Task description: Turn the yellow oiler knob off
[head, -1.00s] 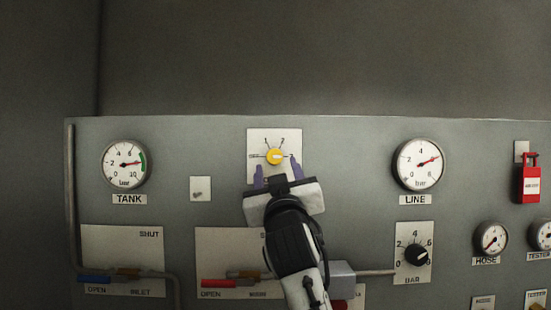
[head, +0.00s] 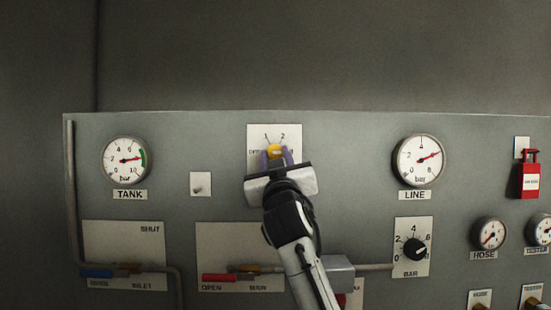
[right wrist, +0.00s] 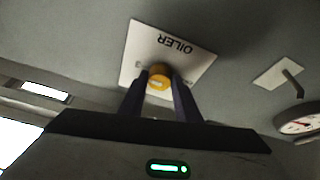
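The yellow oiler knob (head: 276,150) sits on a white plate (head: 291,132) in the upper middle of the panel. The plate bears the marks 1 and 2, with another mark at the left. My right gripper (head: 276,158) reaches up to it from below, its purple fingers on either side of the knob. In the right wrist view the knob (right wrist: 159,77) lies between the two fingers with almost no gap, under the upside-down word OILER. The fingers partly hide the knob, and its pointing direction is hard to read. My left gripper is not in view.
The tank gauge (head: 126,160) is at left and the line gauge (head: 419,160) at right. A small toggle (head: 200,185) is left of the knob.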

